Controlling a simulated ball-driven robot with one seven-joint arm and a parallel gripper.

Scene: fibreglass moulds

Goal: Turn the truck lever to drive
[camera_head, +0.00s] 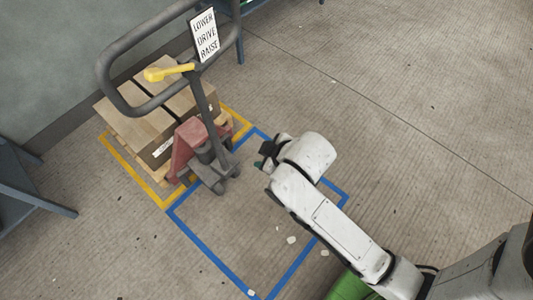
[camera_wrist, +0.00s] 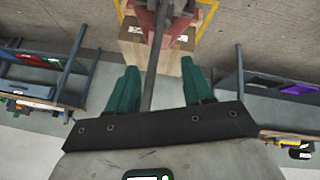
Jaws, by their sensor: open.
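The pallet truck (camera_head: 190,148) has a red body and a dark looped handle (camera_head: 118,48). Its yellow lever (camera_head: 170,72) sticks out leftward from the handle post, below a white sign (camera_head: 204,35) reading LOWER, DRIVE, RAISE. I cannot tell which setting the lever is at. My gripper (camera_head: 263,158) is open and empty, right of the truck and apart from the lever. In the wrist view, my gripper's green fingers (camera_wrist: 160,66) are spread, with the truck's grey post (camera_wrist: 151,82) seen beyond the gap. The lever does not show clearly there.
A blue floor outline (camera_head: 203,249) surrounds mostly bare floor in front. A dark table frame (camera_head: 32,190) stands at left. Open concrete floor lies to the right.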

